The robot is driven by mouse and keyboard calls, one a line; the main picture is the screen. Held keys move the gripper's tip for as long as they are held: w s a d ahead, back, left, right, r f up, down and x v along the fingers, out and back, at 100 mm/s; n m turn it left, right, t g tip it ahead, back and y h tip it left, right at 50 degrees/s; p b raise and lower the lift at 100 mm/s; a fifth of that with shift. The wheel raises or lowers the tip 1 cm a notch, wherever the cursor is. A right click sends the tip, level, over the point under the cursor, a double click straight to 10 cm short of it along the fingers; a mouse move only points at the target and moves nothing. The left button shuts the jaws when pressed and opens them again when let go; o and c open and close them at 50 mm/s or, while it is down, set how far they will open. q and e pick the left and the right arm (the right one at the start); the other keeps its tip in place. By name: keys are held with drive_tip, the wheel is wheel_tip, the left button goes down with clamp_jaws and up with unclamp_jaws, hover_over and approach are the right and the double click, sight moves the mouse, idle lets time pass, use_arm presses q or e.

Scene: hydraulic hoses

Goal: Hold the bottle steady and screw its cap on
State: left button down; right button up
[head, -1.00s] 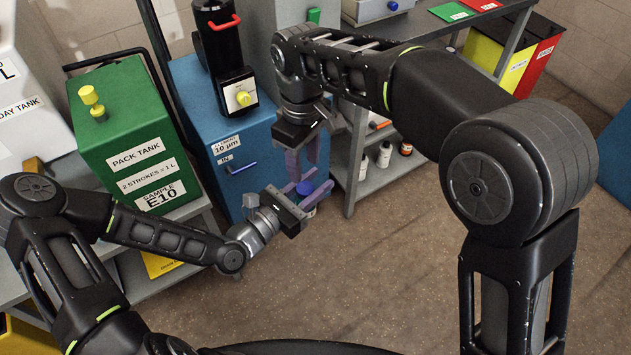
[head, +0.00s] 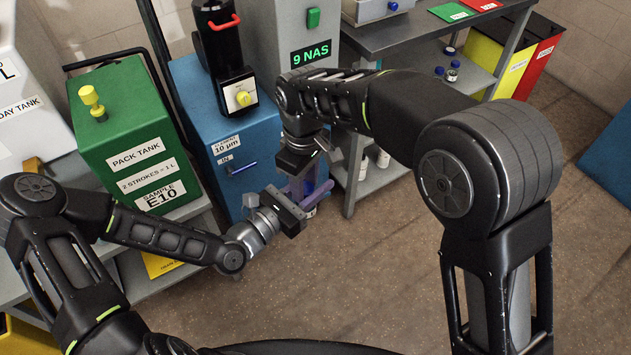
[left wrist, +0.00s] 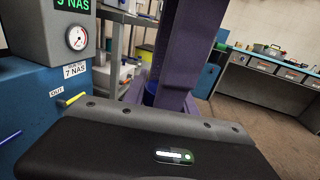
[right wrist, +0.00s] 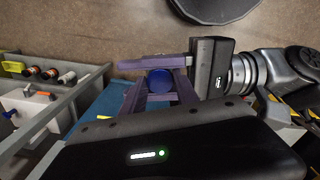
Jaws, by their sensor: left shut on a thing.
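My left gripper (head: 316,198) is shut on the bottle (head: 310,212), which is mostly hidden by the purple fingers. The bottle's blue cap (right wrist: 160,80) shows from above in the right wrist view, beside the left gripper's body. A little blue also shows behind a purple finger in the left wrist view (left wrist: 150,92). My right gripper (head: 302,188) points down over the bottle. In the right wrist view its fingers stand on either side of the cap with apparent gaps, so it looks open. Whether the cap is seated on the thread is hidden.
A blue cabinet (head: 240,168) and the green pack tank (head: 125,140) stand behind and left. A grey shelf unit (head: 480,80) with small bottles is behind the right arm. Open floor (head: 390,260) lies in front and right.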

clamp_jaws()
drive_tip(key=m, duration=0.3)
idle(0.4)
drive_tip(key=shift+o, duration=2.3)
unclamp_jaws()
drive_tip(key=shift+r, duration=2.25)
